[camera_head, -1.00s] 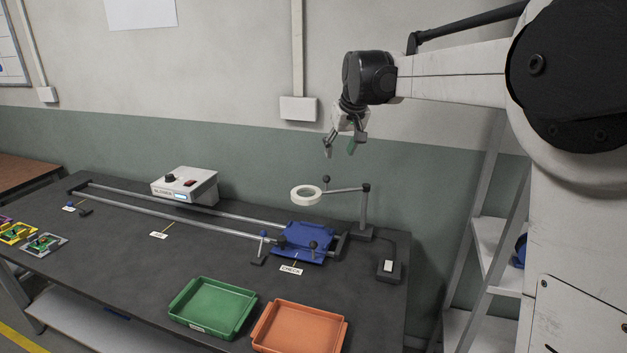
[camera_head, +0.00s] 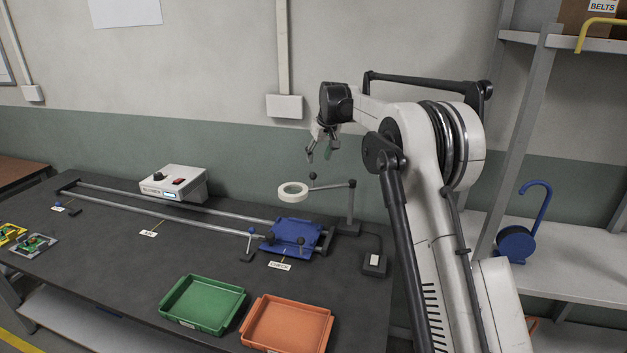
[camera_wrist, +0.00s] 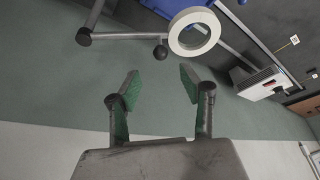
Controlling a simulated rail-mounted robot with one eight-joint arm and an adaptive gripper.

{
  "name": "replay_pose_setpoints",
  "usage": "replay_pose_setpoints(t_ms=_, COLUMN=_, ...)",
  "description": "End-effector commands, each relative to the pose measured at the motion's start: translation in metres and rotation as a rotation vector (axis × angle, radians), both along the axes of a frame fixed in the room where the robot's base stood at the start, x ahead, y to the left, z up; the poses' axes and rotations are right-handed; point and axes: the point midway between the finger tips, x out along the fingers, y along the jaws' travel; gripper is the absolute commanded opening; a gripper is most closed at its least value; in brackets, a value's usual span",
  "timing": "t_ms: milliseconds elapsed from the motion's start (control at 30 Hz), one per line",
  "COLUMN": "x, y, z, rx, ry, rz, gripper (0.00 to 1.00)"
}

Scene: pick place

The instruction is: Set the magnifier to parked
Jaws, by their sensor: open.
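The magnifier (camera_head: 293,191) is a white ring on a grey swing arm, mounted on a short post (camera_head: 351,205) at the back right of the bench. Its ring hangs over the back of the blue carriage plate (camera_head: 296,232), near the CHECK label. A dark ball knob (camera_head: 312,176) stands up at the ring's side. My gripper (camera_head: 319,153) is open and empty, above and behind the magnifier. In the wrist view the magnifier ring (camera_wrist: 194,32) and the knob (camera_wrist: 160,52) lie beyond my open fingertips (camera_wrist: 158,76), apart from them.
A green tray (camera_head: 203,304) and an orange tray (camera_head: 287,325) stand at the bench's front. Two rails run left past the blower box (camera_head: 174,183). A switch box (camera_head: 374,263) sits right of the carriage. Circuit boards in frames (camera_head: 34,244) lie far left.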

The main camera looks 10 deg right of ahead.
Motion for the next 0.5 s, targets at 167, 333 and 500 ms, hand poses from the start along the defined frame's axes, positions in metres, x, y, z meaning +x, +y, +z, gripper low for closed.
replay_pose_setpoints(t_ms=167, x=0.011, y=0.003, z=-0.027, rx=0.000, ry=0.000, rz=0.001, gripper=0.41)
replay_pose_setpoints(t_ms=333, x=0.023, y=0.006, z=-0.056, rx=0.000, ry=0.000, rz=0.001, gripper=0.41)
replay_pose_setpoints(t_ms=500, x=0.034, y=0.009, z=-0.084, rx=0.000, ry=0.000, rz=0.000, gripper=0.41)
